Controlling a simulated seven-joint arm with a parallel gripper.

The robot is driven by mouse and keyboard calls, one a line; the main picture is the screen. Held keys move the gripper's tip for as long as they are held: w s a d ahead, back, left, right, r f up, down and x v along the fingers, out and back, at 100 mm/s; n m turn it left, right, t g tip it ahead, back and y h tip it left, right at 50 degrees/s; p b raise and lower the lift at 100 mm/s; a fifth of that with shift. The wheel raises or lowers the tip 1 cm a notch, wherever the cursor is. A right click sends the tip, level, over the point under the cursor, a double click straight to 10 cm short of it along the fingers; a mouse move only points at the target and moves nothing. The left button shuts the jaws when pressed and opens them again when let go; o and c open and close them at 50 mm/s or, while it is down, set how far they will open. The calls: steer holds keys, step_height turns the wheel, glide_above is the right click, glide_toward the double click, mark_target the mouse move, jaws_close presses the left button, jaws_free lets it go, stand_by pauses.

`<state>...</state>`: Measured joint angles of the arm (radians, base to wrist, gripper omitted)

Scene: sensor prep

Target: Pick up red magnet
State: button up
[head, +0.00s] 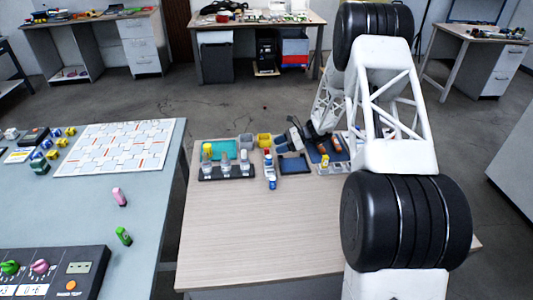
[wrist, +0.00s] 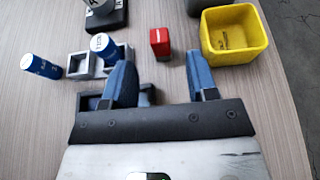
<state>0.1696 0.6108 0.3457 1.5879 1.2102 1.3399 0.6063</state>
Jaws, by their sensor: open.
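The red magnet (wrist: 160,42) is a small upright block on the wood-look table in the wrist view. My gripper (wrist: 159,62) is open, with its two blue fingers spread left and right of the magnet's line. The magnet appears just beyond the fingertips, between them and apart from both; its height gap to them is hard to judge. In the head view, my gripper (head: 294,136) is low over the far part of the middle table, and I cannot clearly pick out the magnet there.
A yellow bin (wrist: 235,62) stands right of the magnet, close to the right finger. The near part of the table (head: 260,230) is clear.

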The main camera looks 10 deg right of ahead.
steer(key=shift+x, duration=1.8)
jaws_close()
step_height(320, 180, up, 10)
stand_by(1.2)
